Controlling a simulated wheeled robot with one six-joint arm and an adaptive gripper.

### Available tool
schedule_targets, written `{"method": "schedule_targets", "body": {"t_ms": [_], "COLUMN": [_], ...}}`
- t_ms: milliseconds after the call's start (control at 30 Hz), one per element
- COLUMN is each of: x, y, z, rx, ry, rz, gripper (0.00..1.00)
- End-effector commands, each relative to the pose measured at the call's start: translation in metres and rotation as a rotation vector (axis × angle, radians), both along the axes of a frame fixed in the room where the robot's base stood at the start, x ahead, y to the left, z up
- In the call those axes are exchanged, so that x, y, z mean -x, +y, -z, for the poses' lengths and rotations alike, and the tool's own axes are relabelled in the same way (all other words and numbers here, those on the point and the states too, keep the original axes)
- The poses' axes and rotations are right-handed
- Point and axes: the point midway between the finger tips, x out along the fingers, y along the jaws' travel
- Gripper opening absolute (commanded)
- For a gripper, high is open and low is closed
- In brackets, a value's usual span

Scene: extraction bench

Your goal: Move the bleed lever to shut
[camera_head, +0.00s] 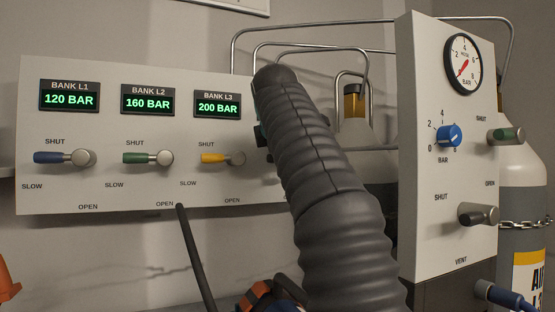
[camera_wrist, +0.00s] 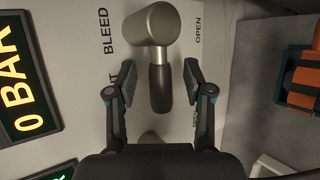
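The bleed lever (camera_wrist: 160,85) has a round metal hub and a dark grey handle in the wrist view. Its hub lies between the BLEED print and the OPEN print. The handle points down the picture, toward my gripper. A partly hidden label ending in "UT" is left of the handle. My gripper (camera_wrist: 160,76) is open, with one finger on each side of the handle and a gap on both sides. In the head view my arm hides the bleed lever and most of my gripper.
A left panel (camera_head: 120,195) carries three bank levers under lit displays. A right panel (camera_head: 425,225) has a gauge (camera_head: 463,64), a blue knob (camera_head: 449,136) and two more levers. An orange and dark object (camera_wrist: 301,80) is at the right of the wrist view.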

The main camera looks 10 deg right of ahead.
Motion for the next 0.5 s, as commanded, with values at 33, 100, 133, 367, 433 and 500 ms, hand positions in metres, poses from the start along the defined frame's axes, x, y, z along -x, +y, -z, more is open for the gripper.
{"method": "schedule_targets", "body": {"t_ms": [33, 100, 133, 367, 433, 500], "x": [0.0, 0.0, 0.0, 0.018, 0.028, 0.041], "y": [0.0, 0.0, 0.0, 0.005, 0.009, 0.012], "z": [0.0, 0.0, 0.0, -0.011, -0.019, -0.026], "rx": [0.0, 0.001, 0.001, 0.0, 0.001, 0.001], "ry": [0.0, 0.001, 0.001, -0.001, -0.004, -0.004], "rz": [0.0, 0.001, 0.001, 0.0, -0.001, -0.001], "gripper": [0.52, 0.52, 0.52, 0.52, 0.52, 0.52]}}
